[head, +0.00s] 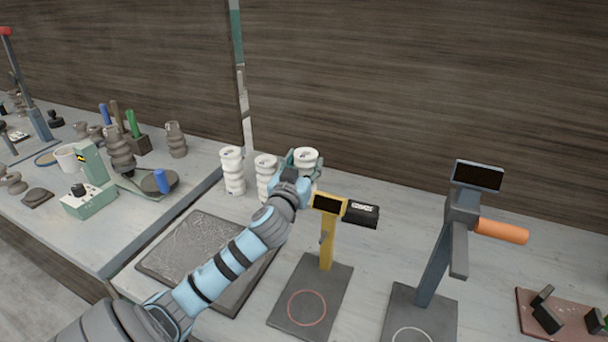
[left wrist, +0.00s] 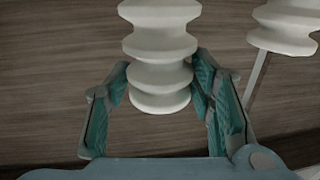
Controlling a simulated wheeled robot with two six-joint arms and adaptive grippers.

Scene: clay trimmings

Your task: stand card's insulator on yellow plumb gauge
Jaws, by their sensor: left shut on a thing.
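My left gripper (head: 300,170) is shut on a white ribbed insulator (head: 306,155), mostly hidden behind the gripper in the head view. In the left wrist view the held insulator (left wrist: 160,58) lies between the two teal finger pads of the left gripper (left wrist: 165,90). I cannot tell whether it is clear of the bench. The yellow plumb gauge (head: 327,245) stands in front and to the right, with a dark base plate (head: 334,283) marked with a red circle. No card can be made out. My right gripper is out of view.
Two more white insulators (head: 232,170) (head: 265,172) stand left of the gripper. A dark textured mat (head: 185,245) lies under my left arm. A blue-grey gauge (head: 437,250) with an orange handle (head: 502,231) stands at the right. The yellow gauge's red circle is clear.

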